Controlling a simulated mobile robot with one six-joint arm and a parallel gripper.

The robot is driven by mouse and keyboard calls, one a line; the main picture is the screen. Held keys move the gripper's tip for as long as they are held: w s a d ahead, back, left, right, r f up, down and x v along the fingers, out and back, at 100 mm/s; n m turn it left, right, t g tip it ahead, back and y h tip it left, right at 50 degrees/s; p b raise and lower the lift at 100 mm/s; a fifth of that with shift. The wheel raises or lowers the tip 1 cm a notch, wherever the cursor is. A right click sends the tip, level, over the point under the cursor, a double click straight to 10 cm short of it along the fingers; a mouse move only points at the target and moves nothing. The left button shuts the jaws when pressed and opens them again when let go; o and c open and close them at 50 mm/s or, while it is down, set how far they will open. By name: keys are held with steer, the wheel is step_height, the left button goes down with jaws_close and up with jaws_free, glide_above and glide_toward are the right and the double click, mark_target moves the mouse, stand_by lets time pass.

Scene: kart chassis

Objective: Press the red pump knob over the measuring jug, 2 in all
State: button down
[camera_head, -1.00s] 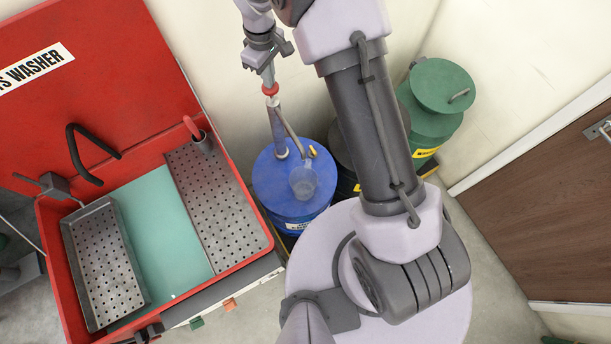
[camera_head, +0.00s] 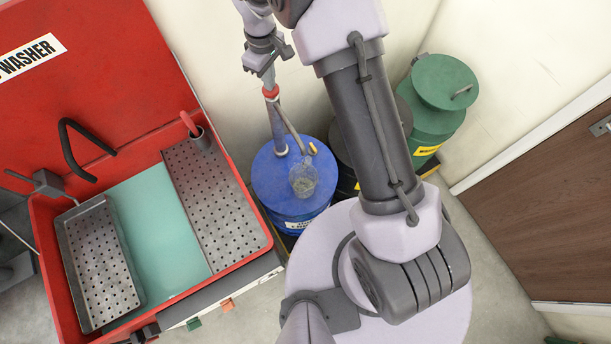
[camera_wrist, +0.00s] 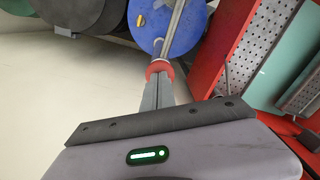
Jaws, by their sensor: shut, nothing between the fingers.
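The red pump knob (camera_head: 270,91) sits atop the grey pump tube (camera_head: 277,130), which rises from the blue drum (camera_head: 265,185). The clear measuring jug (camera_head: 303,180) stands on the drum lid under the pump's spout, with something greyish low inside it. My gripper (camera_head: 268,80) is shut and empty, with its fingertips right at the top of the knob, seemingly touching it. In the wrist view the shut fingers (camera_wrist: 158,88) end at the red knob (camera_wrist: 159,68), with the blue drum (camera_wrist: 148,38) beyond. The exact contact is hard to tell.
A red parts washer (camera_head: 90,135) with perforated trays stands to the left. A dark drum and a green drum (camera_head: 432,122) stand right of the blue drum, partly behind my arm. A pale wall is close behind the pump.

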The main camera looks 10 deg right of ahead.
steer(key=shift+r+p, duration=2.05)
steer(key=shift+r, duration=0.7)
steer(key=shift+f+b, duration=2.05)
steer(key=shift+f, duration=0.8)
steer(key=shift+r+p, duration=2)
steer(key=shift+r, duration=0.85)
steer(key=shift+r, duration=0.1)
step_height(320, 180, up, 6)
steer(key=p, duration=0.4)
